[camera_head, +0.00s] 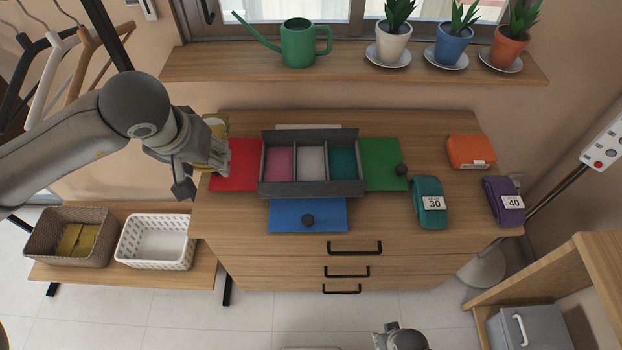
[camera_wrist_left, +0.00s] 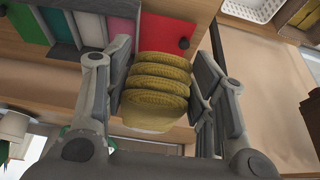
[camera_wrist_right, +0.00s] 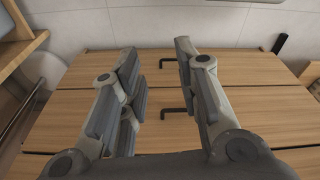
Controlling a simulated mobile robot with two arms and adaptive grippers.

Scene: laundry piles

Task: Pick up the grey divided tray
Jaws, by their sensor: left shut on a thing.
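The grey divided tray (camera_head: 312,188) lies on the wooden dresser top in the head view. Its three compartments show pink, white and teal floors. Part of its grey wall also shows at the top left of the left wrist view (camera_wrist_left: 62,25). My left gripper (camera_wrist_left: 158,85) is shut on a yellow ribbed bundle (camera_wrist_left: 160,80), left of the tray and apart from it. In the head view the bundle (camera_head: 217,150) is partly hidden by the fingers. My right gripper (camera_wrist_right: 160,75) is open and empty in front of the dresser; only part of it (camera_head: 400,338) shows in the head view.
Red (camera_head: 236,165), green (camera_head: 382,163) and blue (camera_head: 307,214) flat panels surround the tray. Teal (camera_head: 430,215), purple (camera_head: 503,200) and orange (camera_head: 471,151) bundles lie at the right. A wicker basket (camera_head: 60,258) and white basket (camera_head: 158,262) stand lower left. Potted plants line the shelf (camera_head: 350,66).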

